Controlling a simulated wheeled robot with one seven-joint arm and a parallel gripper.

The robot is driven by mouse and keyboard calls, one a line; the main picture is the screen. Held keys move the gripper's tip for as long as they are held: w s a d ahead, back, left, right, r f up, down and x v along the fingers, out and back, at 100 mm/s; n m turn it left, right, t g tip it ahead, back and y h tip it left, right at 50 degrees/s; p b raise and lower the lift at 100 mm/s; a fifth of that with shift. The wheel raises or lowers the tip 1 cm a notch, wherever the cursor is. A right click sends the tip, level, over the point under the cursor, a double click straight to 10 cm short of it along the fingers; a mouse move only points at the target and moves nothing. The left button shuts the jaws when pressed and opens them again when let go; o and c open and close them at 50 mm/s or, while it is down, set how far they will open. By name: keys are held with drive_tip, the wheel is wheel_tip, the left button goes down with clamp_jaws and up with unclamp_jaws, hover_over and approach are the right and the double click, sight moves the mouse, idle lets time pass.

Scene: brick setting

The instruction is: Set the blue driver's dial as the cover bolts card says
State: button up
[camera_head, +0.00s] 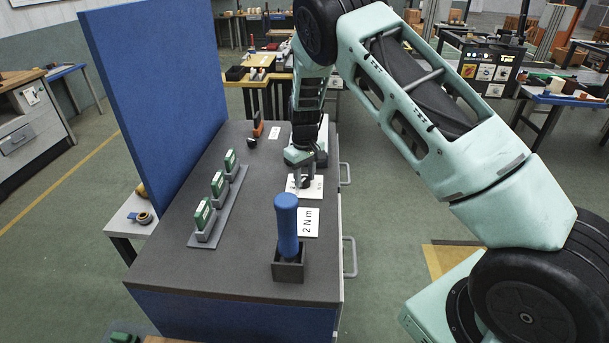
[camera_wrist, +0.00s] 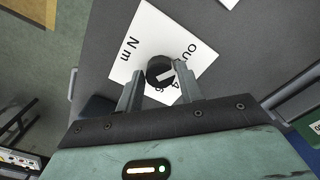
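The blue driver (camera_head: 287,228) stands upright in a dark square holder (camera_head: 288,270) at the near end of the bench. A white card (camera_head: 308,222) reading "2 N m" lies beside it; I see no "cover bolts" heading on it. Beyond it lies a white dial plate (camera_head: 317,186), and the wrist view shows this plate (camera_wrist: 130,62) with "N m", "4", "6" and part of "OUT". A round black dial (camera_wrist: 157,68) with a white mark sits on it. My gripper (camera_wrist: 158,70) is open with a finger on either side of the dial; contact is unclear.
Several green upright items (camera_head: 219,184) stand on a grey rail at the left of the bench (camera_head: 170,262). A tall blue panel (camera_head: 160,90) bounds that side. An orange-handled tool (camera_head: 258,127) and a small white card (camera_head: 274,132) are farther back.

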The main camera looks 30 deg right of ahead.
drive_tip(key=c, duration=0.5)
drive_tip(key=m+b, duration=0.1)
drive_tip(key=m, duration=0.2)
drive_tip(key=shift+b, duration=0.35)
drive_tip(key=shift+w+m+b, duration=0.1)
drive_tip(key=shift+m+b, duration=0.45)
drive_tip(key=shift+m, duration=1.85)
drive_tip(key=shift+r, duration=0.1)
drive_tip(key=o, duration=1)
